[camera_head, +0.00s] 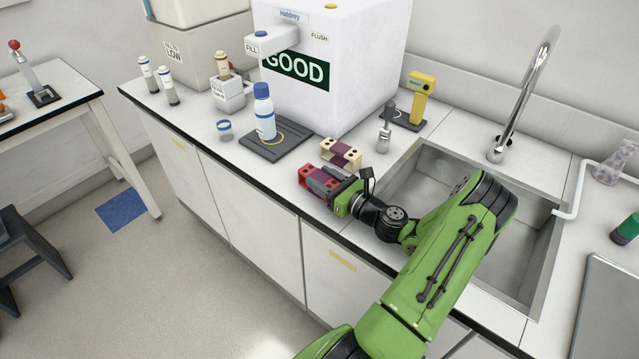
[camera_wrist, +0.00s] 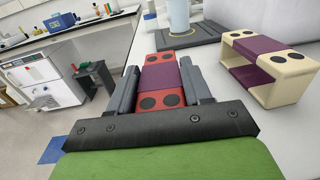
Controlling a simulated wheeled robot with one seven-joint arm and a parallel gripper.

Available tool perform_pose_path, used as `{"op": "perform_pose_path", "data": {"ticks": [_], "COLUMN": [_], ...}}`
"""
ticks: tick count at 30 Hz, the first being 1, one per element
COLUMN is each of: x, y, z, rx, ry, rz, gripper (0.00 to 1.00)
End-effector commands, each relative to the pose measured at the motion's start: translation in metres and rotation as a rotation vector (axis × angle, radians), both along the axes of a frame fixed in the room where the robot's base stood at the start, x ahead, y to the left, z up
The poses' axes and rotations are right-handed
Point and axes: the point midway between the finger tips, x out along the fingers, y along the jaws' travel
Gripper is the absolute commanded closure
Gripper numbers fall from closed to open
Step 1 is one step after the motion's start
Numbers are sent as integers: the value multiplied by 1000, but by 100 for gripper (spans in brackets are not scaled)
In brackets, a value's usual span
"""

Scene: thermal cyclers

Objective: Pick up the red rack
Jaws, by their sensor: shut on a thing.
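The red rack (camera_head: 317,182) has a purple middle band and dark round holes in its top. It is at the counter's front edge, left of the sink. In the wrist view the red rack (camera_wrist: 160,80) lies between the two grey fingers. My gripper (camera_head: 335,190) is shut on it, with a finger along each side; it also shows in the wrist view (camera_wrist: 160,88). Whether the rack touches the counter I cannot tell.
A cream rack (camera_head: 341,153) with a purple band stands just behind the red one. A bottle (camera_head: 264,112) stands on a dark pad (camera_head: 277,141). A sink (camera_head: 470,230) and yellow device (camera_head: 421,97) are to the right. The counter's front edge is close.

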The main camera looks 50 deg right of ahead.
Motion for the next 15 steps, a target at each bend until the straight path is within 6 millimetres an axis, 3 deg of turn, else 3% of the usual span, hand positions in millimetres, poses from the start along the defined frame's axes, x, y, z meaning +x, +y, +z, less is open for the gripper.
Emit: {"op": "perform_pose_path", "data": {"ticks": [8,15], "x": [0,0], "y": [0,0], "z": [5,64], "rx": [-2,-7], "ry": [-1,-1], "rz": [0,0], "gripper": [82,82]}}
